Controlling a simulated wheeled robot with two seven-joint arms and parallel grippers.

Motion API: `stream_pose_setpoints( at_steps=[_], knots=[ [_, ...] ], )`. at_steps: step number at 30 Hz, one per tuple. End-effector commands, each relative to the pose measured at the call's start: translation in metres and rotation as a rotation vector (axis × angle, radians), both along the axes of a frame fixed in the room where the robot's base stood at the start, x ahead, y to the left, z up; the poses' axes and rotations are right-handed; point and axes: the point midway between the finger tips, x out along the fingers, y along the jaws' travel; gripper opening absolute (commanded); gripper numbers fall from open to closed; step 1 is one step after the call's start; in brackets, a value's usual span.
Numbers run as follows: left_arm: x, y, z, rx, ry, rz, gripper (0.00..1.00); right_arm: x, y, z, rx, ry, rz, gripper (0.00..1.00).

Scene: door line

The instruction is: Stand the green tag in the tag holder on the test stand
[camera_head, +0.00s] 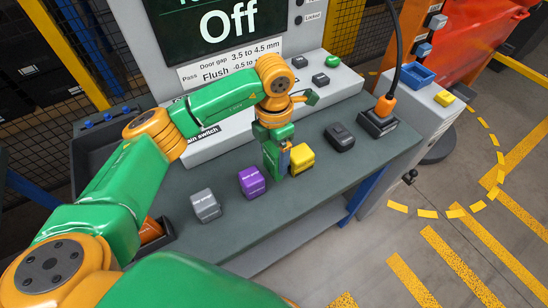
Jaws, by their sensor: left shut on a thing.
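My left gripper (282,165) is low over the grey worktop, beside the left side of a yellow block (302,158). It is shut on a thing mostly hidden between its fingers. Green, tan and blue patches show there, and I cannot clearly tell a green tag from the green fingers. I cannot tell whether the gripper touches the yellow block. A purple block (252,182) and a grey block (205,205) stand in line to the left, and a black block (340,137) to the right. I cannot tell which thing is the tag holder. My right gripper is not in view.
A sloped panel with buttons (320,79) and a screen reading "Off" (225,25) stand behind. A black box with an orange cabled plug (384,106) is at the right end. A dark tray (155,245) lies front left. The worktop's front edge strip is clear.

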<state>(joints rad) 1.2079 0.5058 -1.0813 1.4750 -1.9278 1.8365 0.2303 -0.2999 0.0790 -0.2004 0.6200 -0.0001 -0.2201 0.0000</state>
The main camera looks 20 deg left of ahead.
Motion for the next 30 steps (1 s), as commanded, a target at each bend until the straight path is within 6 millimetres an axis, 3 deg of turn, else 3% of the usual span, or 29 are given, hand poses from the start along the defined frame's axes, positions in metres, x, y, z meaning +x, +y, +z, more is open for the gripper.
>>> stream_pose_setpoints(
  at_steps=[1,4,17,18,19,20,29,30],
  knots=[
    [-0.001,0.000,-0.005,0.002,0.007,0.001,0.12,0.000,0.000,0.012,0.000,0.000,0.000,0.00],
    [-0.001,0.000,-0.022,0.000,0.006,0.001,0.12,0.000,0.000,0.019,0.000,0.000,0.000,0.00],
    [0.000,0.000,-0.035,0.000,0.000,0.000,0.12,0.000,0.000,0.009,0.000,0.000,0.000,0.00],
    [0.000,0.000,-0.035,0.000,0.000,0.000,0.87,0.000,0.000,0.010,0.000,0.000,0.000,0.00],
    [0.000,0.000,-0.034,0.000,0.000,0.000,0.95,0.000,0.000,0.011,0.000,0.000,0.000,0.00],
    [0.000,0.000,-0.034,-0.001,0.001,0.000,1.00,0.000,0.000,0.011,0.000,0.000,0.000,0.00],
    [-0.001,-0.001,-0.024,-0.002,0.001,0.000,1.00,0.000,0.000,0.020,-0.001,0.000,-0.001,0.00],
    [0.000,-0.001,-0.023,-0.002,-0.002,0.000,1.00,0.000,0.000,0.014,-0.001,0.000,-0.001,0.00]
  ],
)
